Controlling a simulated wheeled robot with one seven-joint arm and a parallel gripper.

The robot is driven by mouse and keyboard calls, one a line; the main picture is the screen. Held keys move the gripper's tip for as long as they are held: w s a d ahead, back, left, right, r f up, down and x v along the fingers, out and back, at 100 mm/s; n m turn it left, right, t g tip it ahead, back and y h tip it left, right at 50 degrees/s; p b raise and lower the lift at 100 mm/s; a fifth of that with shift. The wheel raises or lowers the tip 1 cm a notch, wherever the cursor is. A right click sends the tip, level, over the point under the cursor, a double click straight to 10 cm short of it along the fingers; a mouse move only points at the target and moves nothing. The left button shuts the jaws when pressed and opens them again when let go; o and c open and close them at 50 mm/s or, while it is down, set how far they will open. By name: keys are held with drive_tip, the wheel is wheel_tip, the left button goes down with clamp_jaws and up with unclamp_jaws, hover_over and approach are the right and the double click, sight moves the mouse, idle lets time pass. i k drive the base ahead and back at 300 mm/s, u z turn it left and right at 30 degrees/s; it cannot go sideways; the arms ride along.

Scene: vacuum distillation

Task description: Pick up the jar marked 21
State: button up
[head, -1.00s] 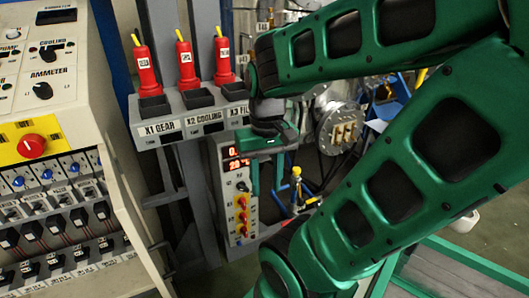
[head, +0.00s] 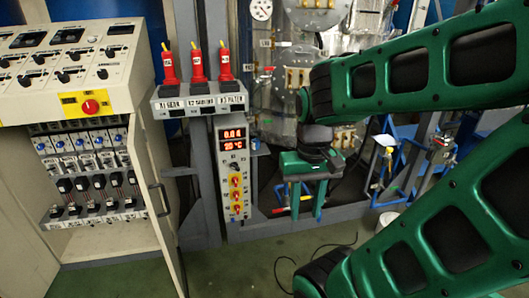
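My gripper (head: 307,210) hangs fingers down, right of and below the shelf, apart from the bottles. Its two green fingers are spread, with nothing seen between them.
A meter box (head: 233,165) with red digits and knobs is below the shelf. A beige control cabinet (head: 75,75) with an open door (head: 150,175) stands at left. Metal vessels and pipes are behind my gripper. A black cable (head: 290,258) lies on the green floor.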

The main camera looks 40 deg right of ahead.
sight(256, 138)
drive_tip(key=z, duration=0.15)
drive_tip(key=k, duration=0.1)
drive_tip(key=z, duration=0.8)
drive_tip(key=i, duration=1.05)
drive_tip(key=u, duration=2.1)
drive_tip(key=k, duration=0.15)
drive_tip(key=u, duration=0.2)
